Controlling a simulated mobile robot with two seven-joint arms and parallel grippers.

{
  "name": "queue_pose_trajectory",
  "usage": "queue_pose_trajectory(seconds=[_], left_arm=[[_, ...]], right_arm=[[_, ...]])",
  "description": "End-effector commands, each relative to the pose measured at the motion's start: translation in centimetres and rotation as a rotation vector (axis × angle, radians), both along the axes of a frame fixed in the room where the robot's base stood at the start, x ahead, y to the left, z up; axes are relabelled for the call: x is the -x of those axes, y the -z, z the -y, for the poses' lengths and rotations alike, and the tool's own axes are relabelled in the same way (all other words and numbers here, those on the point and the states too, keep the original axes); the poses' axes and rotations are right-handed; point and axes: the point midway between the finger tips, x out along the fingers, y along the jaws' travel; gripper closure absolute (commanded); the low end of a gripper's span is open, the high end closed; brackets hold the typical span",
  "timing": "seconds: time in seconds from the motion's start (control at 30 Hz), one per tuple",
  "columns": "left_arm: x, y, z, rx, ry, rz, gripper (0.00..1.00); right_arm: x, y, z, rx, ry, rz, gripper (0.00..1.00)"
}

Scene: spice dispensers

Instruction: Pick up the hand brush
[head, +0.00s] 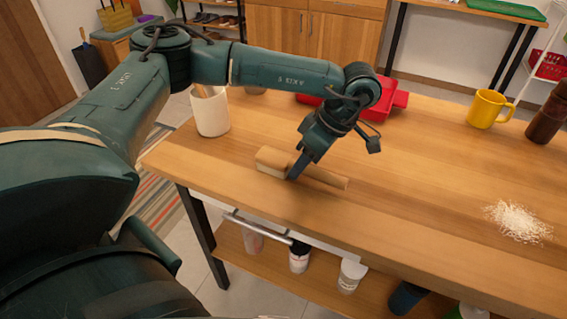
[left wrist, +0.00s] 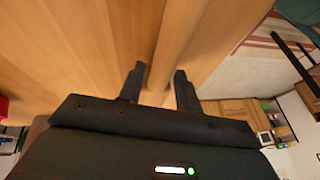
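The hand brush (head: 274,160) lies on the wooden table near its front edge. It has a wide bristle block at the left, and its light wooden handle (head: 328,178) points right. My left gripper (head: 297,172) reaches down to the brush where block and handle meet, and hides part of it. In the left wrist view the two dark fingers (left wrist: 159,78) stand on either side of a wooden part of the brush (left wrist: 186,35). A small gap shows beside the left finger, so the gripper looks open around it. My right gripper is not in view.
On the table (head: 420,190) are a white cup (head: 211,115), a red box (head: 376,110), a yellow mug (head: 488,108), a dark brown bottle (head: 546,118) and a white powder pile (head: 518,221). Several jars stand on the shelf below. The table middle is clear.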

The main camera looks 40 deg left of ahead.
Motion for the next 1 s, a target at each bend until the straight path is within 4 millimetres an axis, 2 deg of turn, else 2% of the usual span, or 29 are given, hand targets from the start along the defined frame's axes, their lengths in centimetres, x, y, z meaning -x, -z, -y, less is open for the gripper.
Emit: queue_pose_trajectory(seconds=[0.03,0.4,0.67,0.77,1.0], left_arm=[[0.0,0.0,0.0,0.000,0.000,0.000,0.70],[0.0,0.0,0.0,0.000,0.000,0.000,1.00],[0.0,-0.2,0.0,0.000,0.000,0.001,1.00],[-0.1,-1.1,0.0,0.000,0.000,0.003,1.00],[-0.1,-5.8,0.0,0.001,0.001,0.005,1.00]], right_arm=[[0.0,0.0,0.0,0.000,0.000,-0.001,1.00],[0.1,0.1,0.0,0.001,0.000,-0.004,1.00],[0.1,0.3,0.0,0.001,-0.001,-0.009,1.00],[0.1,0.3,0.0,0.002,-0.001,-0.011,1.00],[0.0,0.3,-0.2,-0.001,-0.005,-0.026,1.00]])
